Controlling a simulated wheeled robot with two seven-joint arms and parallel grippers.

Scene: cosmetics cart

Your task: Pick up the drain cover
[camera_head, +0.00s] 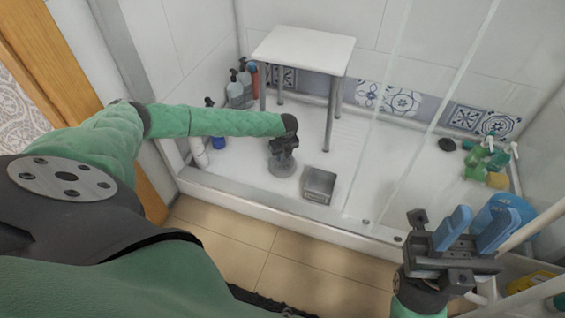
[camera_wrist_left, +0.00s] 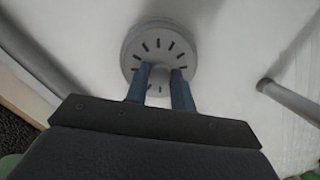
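The drain cover (camera_head: 283,166) is a round grey disc near the front of the white shower floor. In the left wrist view the cover (camera_wrist_left: 160,38) shows a ring of dark slots and a paler centre. My left gripper (camera_head: 284,146) points down at it from directly above. In the wrist view its two blue fingers (camera_wrist_left: 162,76) stand a small gap apart, over the cover's centre, with something grey between them. I cannot tell if they press on it. My right gripper (camera_head: 477,224) is open and empty at the lower right, far from the cover.
A grey metal box (camera_head: 319,186) stands just right of the cover. A white stool (camera_head: 304,48) stands behind, with bottles (camera_head: 240,88) at its left. Green bottles (camera_head: 486,160) stand at right. The raised shower edge (camera_head: 260,206) and glass panel are nearby.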

